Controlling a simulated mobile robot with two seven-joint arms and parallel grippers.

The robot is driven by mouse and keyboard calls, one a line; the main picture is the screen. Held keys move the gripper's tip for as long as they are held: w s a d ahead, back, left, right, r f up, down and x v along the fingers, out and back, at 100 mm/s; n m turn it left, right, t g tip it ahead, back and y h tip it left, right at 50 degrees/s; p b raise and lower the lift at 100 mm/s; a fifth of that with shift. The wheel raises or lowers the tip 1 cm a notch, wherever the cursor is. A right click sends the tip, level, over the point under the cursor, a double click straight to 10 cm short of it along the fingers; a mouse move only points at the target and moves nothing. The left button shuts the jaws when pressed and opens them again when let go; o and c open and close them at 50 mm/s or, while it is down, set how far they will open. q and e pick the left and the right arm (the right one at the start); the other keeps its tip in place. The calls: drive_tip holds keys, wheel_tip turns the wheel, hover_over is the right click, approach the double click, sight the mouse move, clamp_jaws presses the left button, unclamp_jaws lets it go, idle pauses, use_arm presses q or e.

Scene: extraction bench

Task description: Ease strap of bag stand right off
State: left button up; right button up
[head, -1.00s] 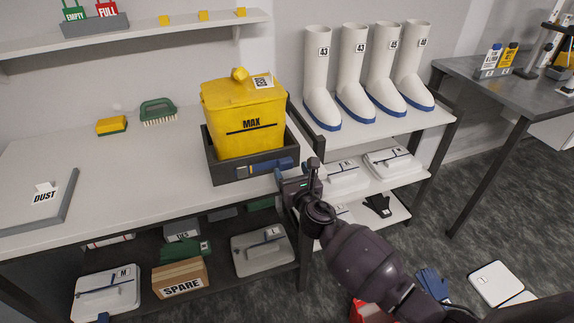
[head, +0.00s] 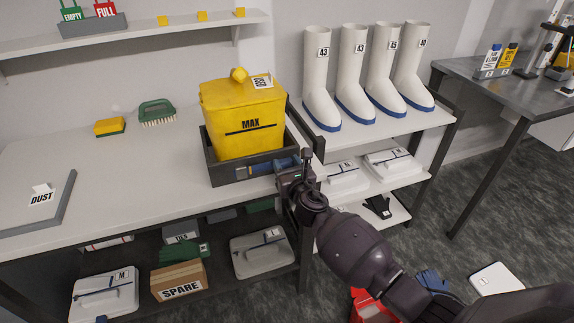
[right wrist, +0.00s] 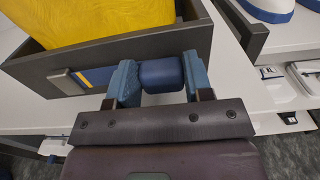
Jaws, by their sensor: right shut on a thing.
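The bag stand is a dark grey open tray (head: 225,176) at the right end of the bench, and it also shows in the right wrist view (right wrist: 35,72). A yellow bag (head: 243,112) marked MAX stands in it. The dark blue strap (right wrist: 161,75) runs along the stand's front wall, with a yellow stripe towards its left part. My right gripper (right wrist: 159,80) is at the strap's right part, its two blue-padded fingers shut on either side of it. In the head view my right gripper (head: 297,172) partly hides the stand's front right corner. My left gripper is out of view.
White boots (head: 352,75) stand on the rack (head: 437,126) right of the bench. A brush (head: 157,112) and sponge (head: 109,127) lie behind on the bench.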

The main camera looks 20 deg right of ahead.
sight(258, 163)
drive_tip(key=c, duration=0.4)
drive_tip(key=shift+o, duration=0.2)
drive_tip(key=a, duration=0.7)
drive_tip(key=shift+s, duration=0.1)
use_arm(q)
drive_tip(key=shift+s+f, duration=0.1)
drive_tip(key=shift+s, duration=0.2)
use_arm(e)
drive_tip(key=o, duration=1)
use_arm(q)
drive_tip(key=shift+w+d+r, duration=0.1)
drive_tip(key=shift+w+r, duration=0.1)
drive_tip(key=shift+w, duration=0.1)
use_arm(e)
drive_tip(key=shift+o, duration=1.4)
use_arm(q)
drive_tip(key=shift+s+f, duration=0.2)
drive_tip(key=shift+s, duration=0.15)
use_arm(e)
drive_tip(key=shift+a, duration=0.2)
drive_tip(key=shift+d, duration=0.1)
